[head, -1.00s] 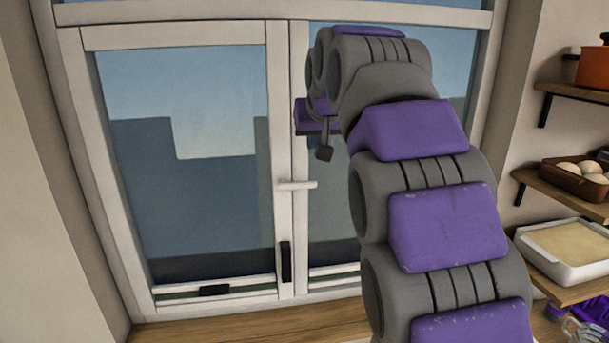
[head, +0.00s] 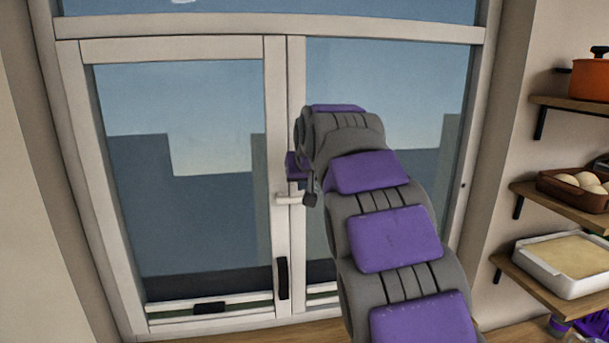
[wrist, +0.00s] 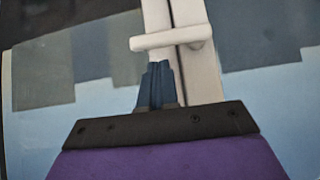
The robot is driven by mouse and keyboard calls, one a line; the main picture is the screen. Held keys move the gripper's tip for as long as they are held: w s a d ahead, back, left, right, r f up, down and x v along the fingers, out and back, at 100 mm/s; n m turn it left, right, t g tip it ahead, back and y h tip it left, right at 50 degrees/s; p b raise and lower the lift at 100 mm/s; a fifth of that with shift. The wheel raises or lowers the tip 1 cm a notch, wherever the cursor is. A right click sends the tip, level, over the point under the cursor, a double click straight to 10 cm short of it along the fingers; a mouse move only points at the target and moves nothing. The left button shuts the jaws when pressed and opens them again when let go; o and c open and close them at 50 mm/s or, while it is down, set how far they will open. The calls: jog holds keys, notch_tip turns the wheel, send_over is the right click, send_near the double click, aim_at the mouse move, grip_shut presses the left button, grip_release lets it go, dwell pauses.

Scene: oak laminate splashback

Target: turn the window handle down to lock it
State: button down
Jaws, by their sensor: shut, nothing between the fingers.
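The white window handle (head: 290,198) is a bar lying level on the middle upright of the white window frame, its free end to the right. In the wrist view the handle (wrist: 160,41) runs across the top. That view is upside down, with buildings hanging above the sky. My gripper (wrist: 157,66) is shut and empty, its blue fingers pointing at the handle's middle with a small gap in the picture. Given the inverted view, they are just above the bar. In the head view my purple hand sits right above the handle, and the fingertips are hidden.
A black block (head: 282,278) is on the upright below the handle. Another black piece (head: 209,307) is on the lower rail. At right, wall shelves hold an orange pot (head: 590,80), a brown dish of round pieces (head: 560,190) and a white tray (head: 530,262).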

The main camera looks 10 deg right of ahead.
jog(key=shift+f, duration=0.95)
jog(key=shift+f, duration=0.15)
notch_tip(320, 180, down, 9)
jog(key=a+m+t+y+b, duration=0.1)
jog(key=m+t+y+b, duration=0.1)
jog(key=m+y+b, duration=0.2)
jog(key=shift+a+m+t+y, duration=0.3)
jog(key=shift+m+y, duration=1.4)
jog(key=shift+y, duration=1.8)
jog(key=shift+d, duration=0.1)
